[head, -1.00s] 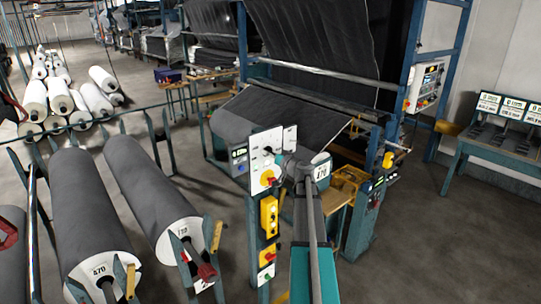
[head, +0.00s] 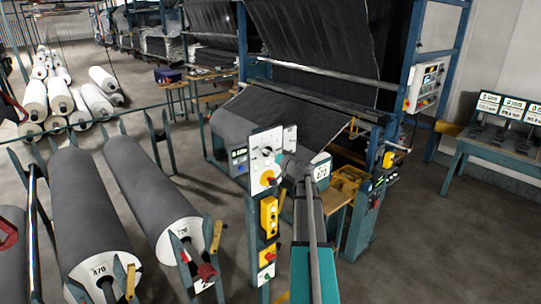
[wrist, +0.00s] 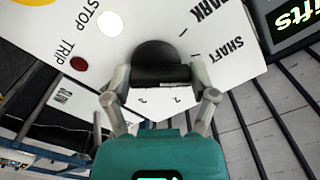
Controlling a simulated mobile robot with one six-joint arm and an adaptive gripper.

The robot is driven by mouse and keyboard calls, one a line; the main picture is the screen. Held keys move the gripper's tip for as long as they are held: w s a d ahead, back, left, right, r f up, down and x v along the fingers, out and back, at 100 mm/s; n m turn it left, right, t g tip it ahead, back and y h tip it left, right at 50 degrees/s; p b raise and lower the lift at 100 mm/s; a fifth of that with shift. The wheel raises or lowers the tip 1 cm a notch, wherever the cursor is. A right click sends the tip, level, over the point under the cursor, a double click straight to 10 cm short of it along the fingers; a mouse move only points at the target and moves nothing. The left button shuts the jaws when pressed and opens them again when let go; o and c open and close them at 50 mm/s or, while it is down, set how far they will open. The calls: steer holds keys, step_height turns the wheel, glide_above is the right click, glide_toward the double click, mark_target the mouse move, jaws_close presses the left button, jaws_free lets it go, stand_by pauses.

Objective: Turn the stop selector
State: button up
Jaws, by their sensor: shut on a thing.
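A black selector knob (wrist: 160,58) sticks out of a white control panel (wrist: 215,25) in the wrist view. Its surroundings carry the words STOP, TRIP, MARK and SHAFT, partly cut off or upside down. My gripper (wrist: 161,84) is shut on the knob, one finger on each side of it. In the head view the white panel (head: 258,146) stands on a post, and my gripper (head: 284,163) reaches its right side. The knob itself is hidden there behind my gripper.
A white lamp (wrist: 110,24) and a dark red lamp (wrist: 79,64) sit near the knob. A yellow button box (head: 268,217) is below the panel. Grey rolls (head: 95,210) lie on stands at left, and a machine with dark cloth (head: 300,110) stands behind. Floor at right is open.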

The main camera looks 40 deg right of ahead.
steer(key=m, duration=0.6)
stand_by(0.4)
steer(key=o, duration=1)
steer(key=shift+o, duration=0.2)
steer(key=shift+s, duration=0.1)
steer(key=s, duration=1.1)
steer(key=shift+s, duration=0.4)
